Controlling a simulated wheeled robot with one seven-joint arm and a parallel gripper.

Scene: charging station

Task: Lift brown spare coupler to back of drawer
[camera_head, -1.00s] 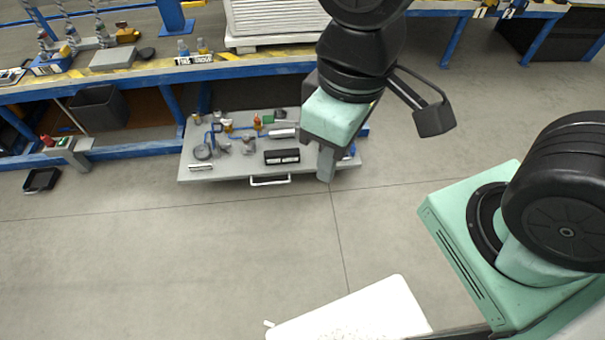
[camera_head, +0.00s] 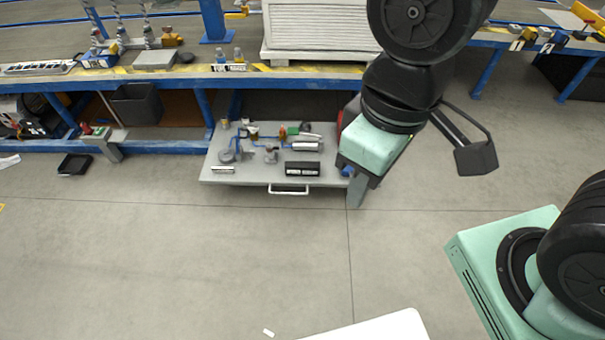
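The open grey drawer (camera_head: 240,178) sticks out under the workbench, with a white handle on its front and several small parts in it. My gripper (camera_head: 357,190) points down at the drawer's right front corner, in front of that corner in the picture. Its fingers overlap in this view, so their opening does not show. Part of the drawer's right end is hidden behind it.
A black box (camera_head: 302,169) lies near the drawer's front, beside a silver cylinder (camera_head: 306,147). The blue workbench (camera_head: 150,87) overhangs the drawer's back. A dark bin (camera_head: 141,105) sits on the lower shelf at left.

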